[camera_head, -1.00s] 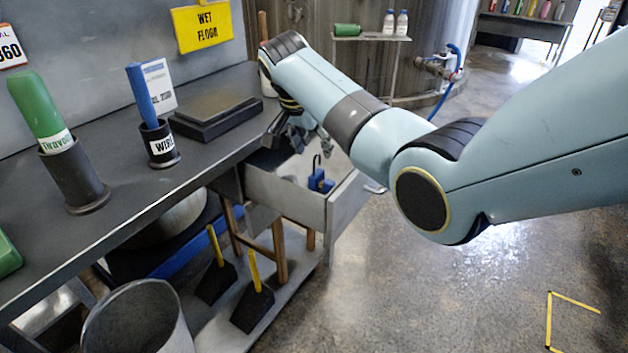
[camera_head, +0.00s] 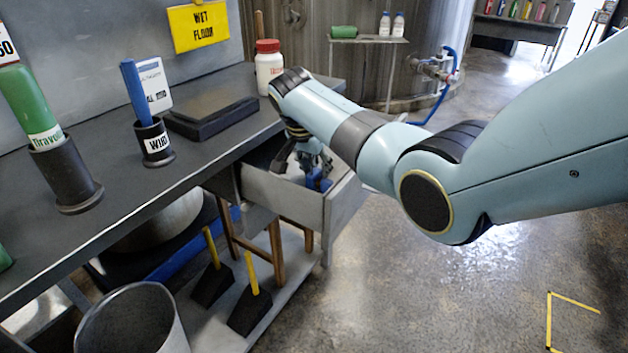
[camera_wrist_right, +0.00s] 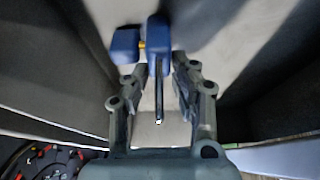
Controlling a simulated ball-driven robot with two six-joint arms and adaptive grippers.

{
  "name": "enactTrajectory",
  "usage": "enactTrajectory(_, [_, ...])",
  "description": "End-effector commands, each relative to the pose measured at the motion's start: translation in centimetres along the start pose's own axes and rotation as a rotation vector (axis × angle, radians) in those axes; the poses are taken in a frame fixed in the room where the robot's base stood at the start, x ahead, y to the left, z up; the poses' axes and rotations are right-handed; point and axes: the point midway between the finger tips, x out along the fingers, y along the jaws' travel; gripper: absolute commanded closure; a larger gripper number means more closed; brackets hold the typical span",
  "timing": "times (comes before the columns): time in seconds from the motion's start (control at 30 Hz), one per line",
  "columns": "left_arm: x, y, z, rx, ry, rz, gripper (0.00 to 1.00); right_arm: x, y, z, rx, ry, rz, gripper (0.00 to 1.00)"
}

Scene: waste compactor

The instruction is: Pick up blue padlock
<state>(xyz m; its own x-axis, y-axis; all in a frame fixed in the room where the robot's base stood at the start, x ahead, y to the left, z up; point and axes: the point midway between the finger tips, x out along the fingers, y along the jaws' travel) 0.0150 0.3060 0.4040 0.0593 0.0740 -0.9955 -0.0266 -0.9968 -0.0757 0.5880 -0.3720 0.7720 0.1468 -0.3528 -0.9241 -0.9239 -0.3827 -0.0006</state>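The blue padlock (camera_head: 316,181) lies in the open drawer (camera_head: 283,198) under the bench top. In the right wrist view the padlock (camera_wrist_right: 157,45) shows a blue body with a dark shackle, and a second blue piece touches its left side. My right gripper (camera_head: 312,170) reaches down into the drawer at the padlock. In the right wrist view my right gripper (camera_wrist_right: 158,75) is open, with one finger on each side of the shackle and a gap to both fingers. The padlock is partly hidden by the gripper in the head view. My left gripper is out of view.
The drawer's walls stand close around the gripper. On the bench are a dark flat box (camera_head: 212,115), a white bottle with a red lid (camera_head: 268,66), and holders with a blue handle (camera_head: 137,92) and a green bottle (camera_head: 28,105). The floor at right is free.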

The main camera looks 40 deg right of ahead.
Motion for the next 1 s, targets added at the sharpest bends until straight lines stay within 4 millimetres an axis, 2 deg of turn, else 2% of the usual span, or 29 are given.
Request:
enactTrajectory(0.03, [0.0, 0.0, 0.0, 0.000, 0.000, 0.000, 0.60, 0.0, 0.0, 0.0, 0.000, 0.000, 0.000, 0.83])
enactTrajectory(0.17, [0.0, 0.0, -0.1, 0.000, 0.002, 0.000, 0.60, 0.0, 0.0, 0.0, 0.000, 0.000, 0.000, 1.00])
enactTrajectory(0.57, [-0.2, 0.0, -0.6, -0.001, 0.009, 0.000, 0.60, -0.5, 0.0, -0.3, 0.001, 0.001, -0.001, 1.00])
enactTrajectory(1.0, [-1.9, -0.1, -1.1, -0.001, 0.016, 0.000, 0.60, -8.2, -0.1, -3.5, 0.001, 0.003, -0.002, 1.00])
